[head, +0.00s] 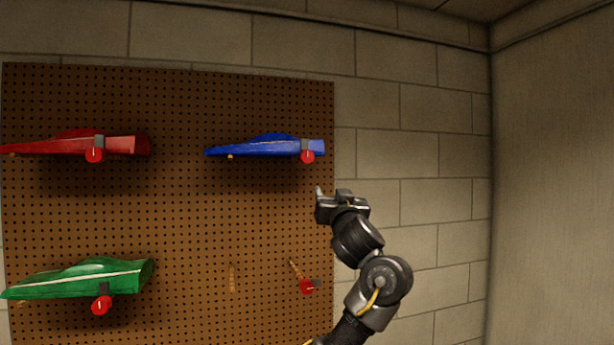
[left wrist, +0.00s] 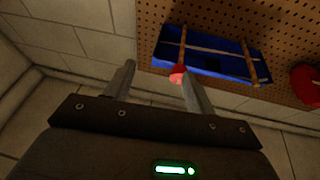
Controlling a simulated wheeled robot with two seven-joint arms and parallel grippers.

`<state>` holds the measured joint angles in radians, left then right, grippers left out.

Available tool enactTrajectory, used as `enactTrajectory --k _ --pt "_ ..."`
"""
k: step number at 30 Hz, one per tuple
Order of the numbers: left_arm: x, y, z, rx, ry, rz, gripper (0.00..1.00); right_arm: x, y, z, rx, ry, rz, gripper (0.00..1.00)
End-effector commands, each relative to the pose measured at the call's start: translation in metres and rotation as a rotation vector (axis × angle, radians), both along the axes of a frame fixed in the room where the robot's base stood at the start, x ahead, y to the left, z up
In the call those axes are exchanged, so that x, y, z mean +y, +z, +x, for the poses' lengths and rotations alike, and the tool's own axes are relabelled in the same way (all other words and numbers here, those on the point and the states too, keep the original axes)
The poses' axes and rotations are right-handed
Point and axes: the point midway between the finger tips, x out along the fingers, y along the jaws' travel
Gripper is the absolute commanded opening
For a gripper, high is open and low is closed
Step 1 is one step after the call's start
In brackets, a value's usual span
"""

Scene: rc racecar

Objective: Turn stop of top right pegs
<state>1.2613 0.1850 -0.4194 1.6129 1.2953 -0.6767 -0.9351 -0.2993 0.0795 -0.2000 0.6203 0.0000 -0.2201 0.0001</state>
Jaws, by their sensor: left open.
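The blue car body (head: 265,147) rests on the top right pegs of the pegboard. A round red stop (head: 307,156) with a grey block above it sits at the car's right end. My left gripper (head: 319,194) is open and empty, below and slightly right of that stop, apart from it in this view. In the left wrist view, the blue car (left wrist: 213,55) lies beyond the open fingers (left wrist: 158,84) with two wooden pegs along it. A red stop (left wrist: 178,72) shows beside the right fingertip, partly hidden by it. My right gripper is out of view.
The pegboard (head: 190,215) also holds a red car (head: 125,146) at upper left and a green car (head: 80,279) at lower left, each with a red stop. The lower right pegs (head: 297,269) are bare, with a red stop (head: 307,286). Block wall (head: 440,150) lies right of the board.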

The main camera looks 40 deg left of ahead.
Motion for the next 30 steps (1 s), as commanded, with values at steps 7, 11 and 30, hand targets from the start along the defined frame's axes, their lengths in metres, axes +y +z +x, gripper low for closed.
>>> enactTrajectory --k 7,11,30 --pt "0.016 0.056 -0.033 -0.082 0.104 -0.016 0.55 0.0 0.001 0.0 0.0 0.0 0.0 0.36" --pt "0.018 0.059 -0.034 -0.084 0.109 -0.017 0.55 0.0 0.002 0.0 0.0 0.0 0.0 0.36" --pt "0.089 0.098 0.016 -0.08 0.11 -0.016 0.55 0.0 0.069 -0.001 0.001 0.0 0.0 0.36"
